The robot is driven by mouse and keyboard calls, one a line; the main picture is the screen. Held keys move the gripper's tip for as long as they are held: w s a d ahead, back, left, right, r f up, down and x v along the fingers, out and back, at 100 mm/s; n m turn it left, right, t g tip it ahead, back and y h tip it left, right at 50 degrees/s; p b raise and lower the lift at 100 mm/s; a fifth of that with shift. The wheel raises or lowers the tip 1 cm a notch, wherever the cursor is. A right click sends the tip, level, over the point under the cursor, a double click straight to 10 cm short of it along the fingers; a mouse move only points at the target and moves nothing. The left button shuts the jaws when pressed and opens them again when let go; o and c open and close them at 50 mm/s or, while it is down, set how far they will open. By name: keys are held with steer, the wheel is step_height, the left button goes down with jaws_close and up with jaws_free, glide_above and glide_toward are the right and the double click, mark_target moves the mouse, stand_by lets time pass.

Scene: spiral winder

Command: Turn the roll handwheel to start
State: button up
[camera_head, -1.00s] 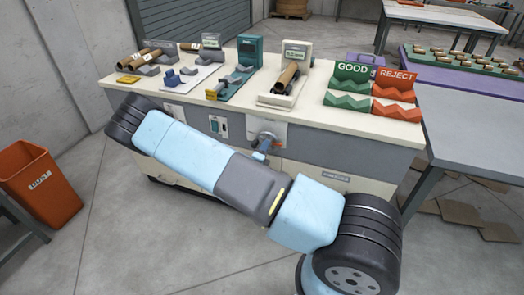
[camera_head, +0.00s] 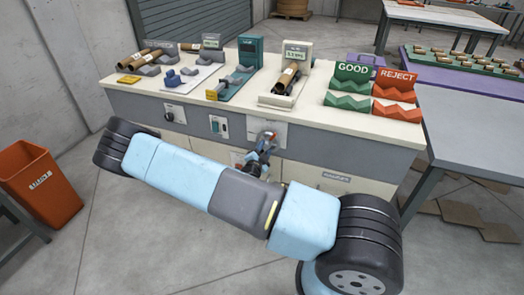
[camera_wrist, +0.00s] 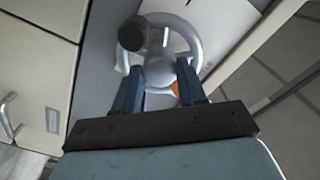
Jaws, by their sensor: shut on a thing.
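The roll handwheel (camera_wrist: 187,52) is a grey metal ring with a dark round knob (camera_wrist: 131,34), mounted on a pale plate. In the head view the handwheel (camera_head: 268,137) is on the bench's front, partly covered by my gripper (camera_head: 264,154). In the wrist view, my gripper's two blue-grey fingers (camera_wrist: 160,84) reach the near part of the wheel and are shut on it. The exact contact is hard to see. A brown roll (camera_head: 286,75) lies in the cream stand with a small display above the handwheel.
Green GOOD (camera_head: 350,85) and orange REJECT (camera_head: 397,95) racks stand on the bench top (camera_head: 200,92) at right. Other fixtures and tubes stand at left. An orange bin (camera_head: 40,185) stands on the floor at left. A grey table (camera_head: 470,120) stands close at right.

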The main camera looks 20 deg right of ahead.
steer(key=n, duration=0.6)
steer(key=shift+a+f, duration=0.1)
steer(key=shift+a, duration=0.1)
stand_by(0.4)
steer(key=o, duration=1.1)
steer(key=shift+c, duration=0.2)
steer(key=shift+d, duration=0.1)
steer(key=v, duration=1.3)
steer(key=shift+s+a, duration=0.3)
